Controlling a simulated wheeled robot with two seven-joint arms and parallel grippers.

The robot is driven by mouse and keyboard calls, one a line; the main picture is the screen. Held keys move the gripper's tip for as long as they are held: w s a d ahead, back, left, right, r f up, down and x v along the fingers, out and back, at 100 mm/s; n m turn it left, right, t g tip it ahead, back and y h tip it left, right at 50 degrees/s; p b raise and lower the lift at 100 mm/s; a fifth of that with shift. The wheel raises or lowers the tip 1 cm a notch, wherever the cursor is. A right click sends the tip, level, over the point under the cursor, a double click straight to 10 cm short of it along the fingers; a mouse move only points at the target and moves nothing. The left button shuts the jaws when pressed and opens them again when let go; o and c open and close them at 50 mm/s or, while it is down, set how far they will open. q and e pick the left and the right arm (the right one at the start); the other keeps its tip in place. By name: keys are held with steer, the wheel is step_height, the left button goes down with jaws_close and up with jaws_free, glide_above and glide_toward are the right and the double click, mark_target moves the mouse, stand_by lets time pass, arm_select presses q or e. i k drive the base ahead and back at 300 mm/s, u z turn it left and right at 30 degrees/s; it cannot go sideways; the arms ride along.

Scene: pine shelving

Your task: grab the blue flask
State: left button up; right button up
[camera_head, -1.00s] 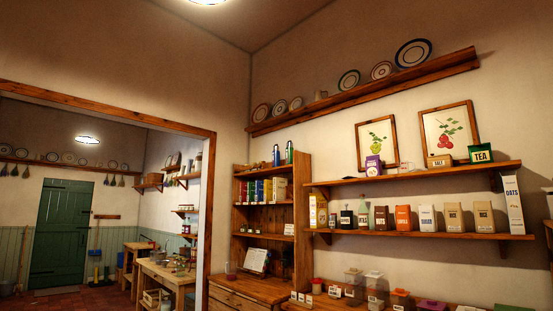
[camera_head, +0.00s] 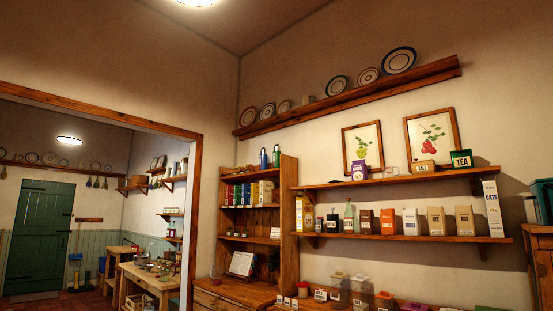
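The blue flask (camera_head: 263,158) stands upright on top of the tall pine shelf unit (camera_head: 289,217), close to the back wall. A green flask (camera_head: 276,156) stands just to its right. Both are small and far off in the head view. Neither of my grippers is in view.
Below the flasks are rows of books (camera_head: 247,194) and a pine dresser top (camera_head: 245,291). To the right, wall shelves (camera_head: 400,238) hold boxes and bottles, with clear containers (camera_head: 361,290) lower down. A doorway on the left opens to another room with a green door (camera_head: 40,237).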

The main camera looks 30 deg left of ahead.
mark_target(263, 157)
steer(key=u, duration=2.2)
steer(key=i, duration=5.2)
steer(key=z, duration=3)
